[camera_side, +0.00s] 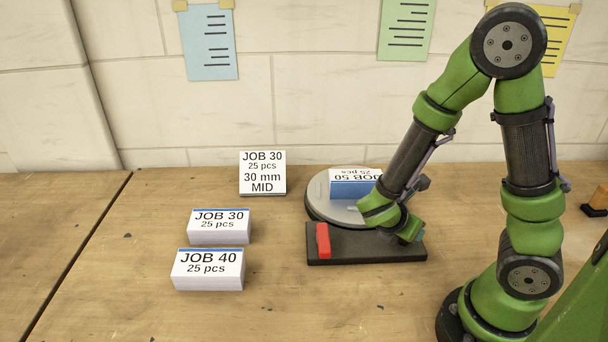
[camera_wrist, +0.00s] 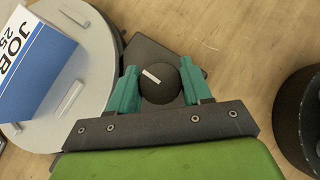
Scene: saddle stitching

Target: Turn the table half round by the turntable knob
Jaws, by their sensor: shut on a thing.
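The turntable is a grey disc with a dark rim (camera_side: 319,194), at the back of a black base (camera_side: 365,248); the disc also fills the left of the wrist view (camera_wrist: 98,72). A JOB 50 stack (camera_side: 350,189) lies on it, its blue edge toward the side camera and its lettering upside down there. The knob (camera_wrist: 159,86) is a round black cap with a white line on top, tilted down to the right in the wrist view. My gripper (camera_wrist: 160,74) is shut on the knob, with one teal finger on each side. In the side view my wrist hides the knob.
A red block (camera_side: 323,241) sits at the base's left end. JOB 30 (camera_side: 219,227) and JOB 40 (camera_side: 209,270) stacks lie on the table to the left. A JOB 30 card (camera_side: 262,174) stands behind them. The table front is clear.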

